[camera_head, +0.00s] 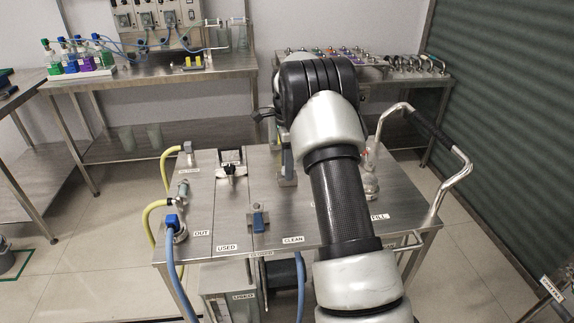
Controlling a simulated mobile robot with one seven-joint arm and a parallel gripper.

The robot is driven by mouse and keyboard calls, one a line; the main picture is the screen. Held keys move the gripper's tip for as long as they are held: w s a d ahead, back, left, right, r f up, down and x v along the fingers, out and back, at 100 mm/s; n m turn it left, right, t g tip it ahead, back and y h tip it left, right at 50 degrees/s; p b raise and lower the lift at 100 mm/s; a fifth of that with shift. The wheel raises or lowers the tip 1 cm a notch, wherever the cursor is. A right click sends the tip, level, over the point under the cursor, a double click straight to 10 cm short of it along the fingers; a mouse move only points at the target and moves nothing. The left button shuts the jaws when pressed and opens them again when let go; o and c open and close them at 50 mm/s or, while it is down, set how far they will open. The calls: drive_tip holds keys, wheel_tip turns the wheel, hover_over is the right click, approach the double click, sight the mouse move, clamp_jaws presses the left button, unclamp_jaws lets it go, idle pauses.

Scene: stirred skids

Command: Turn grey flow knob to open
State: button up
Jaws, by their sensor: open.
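I cannot tell for sure which fitting is the grey flow knob. A small blue-grey handle (258,217) stands on the steel cart top (210,218) near the CLEAN label. A taller blue-grey upright piece (287,166) stands further back, close to my arm. A black and metal fitting (231,171) is left of it, on the panel marked USED. My arm reaches forward over the right half of the cart and bends at a black joint. My gripper's fingers do not show; the arm seems to hide them. Any knob behind the arm is also hidden.
A blue hose fitting (174,224) and yellow hoses (168,163) are on the cart's left edge. A clear glass piece (370,178) is right of my arm. A metal push handle (459,168) rises at the right. Benches with bottles (70,58) and instruments stand behind.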

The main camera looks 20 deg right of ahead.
drive_tip(key=c, duration=1.1)
